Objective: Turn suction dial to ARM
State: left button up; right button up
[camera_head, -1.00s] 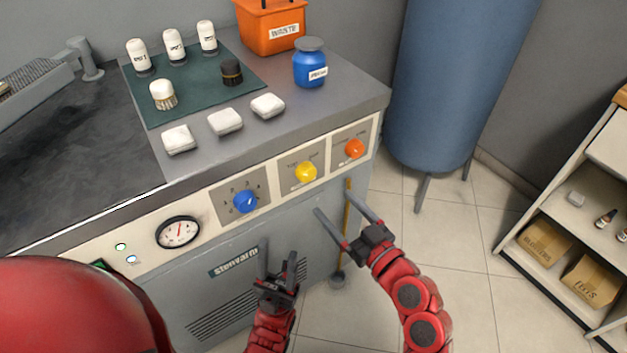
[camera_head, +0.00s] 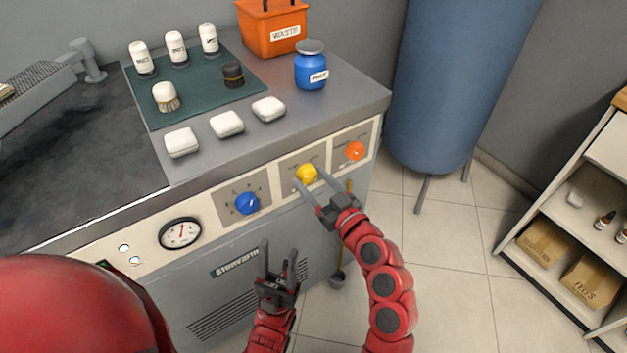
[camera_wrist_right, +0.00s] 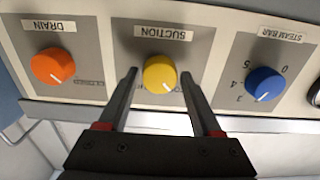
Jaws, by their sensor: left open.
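The yellow suction dial (camera_head: 306,174) is the middle knob on the machine's front panel. In the right wrist view the yellow dial (camera_wrist_right: 160,74) sits below an upside-down SUCTION label (camera_wrist_right: 164,32), with a white pointer line toward the lower right of the picture. My right gripper (camera_head: 310,188) is open, its two fingers pointing at the panel. In the wrist view the right gripper's fingertips (camera_wrist_right: 160,72) lie on either side of the dial; contact cannot be told. My left gripper (camera_head: 279,248) is open and empty, low in front of the machine.
An orange DRAIN knob (camera_head: 355,151) and a blue STEAM BAR knob (camera_head: 246,203) flank the dial on the panel. A gauge (camera_head: 180,233) is farther left. White blocks (camera_head: 227,124) and a blue jar (camera_head: 310,68) stand on the top. Floor (camera_head: 450,240) is clear to the right.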

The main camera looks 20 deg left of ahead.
grip_shut()
jog(key=shift+m, duration=0.3)
jog(key=m, duration=0.3)
jog(key=shift+r+m, duration=0.1)
jog(key=shift+m, duration=0.2)
jog(key=m+p, duration=0.1)
jog(key=m, duration=0.3)
jog(key=shift+r+m, duration=0.15)
jog(key=shift+m, duration=0.15)
jog(key=m+p, duration=0.1)
jog(key=m, duration=0.2)
jog(key=shift+m+p, duration=0.8)
jog(key=shift+m, duration=0.7)
jog(key=shift+m+p, duration=0.6)
jog(key=shift+m, duration=0.9)
jog(key=shift+f, duration=0.2)
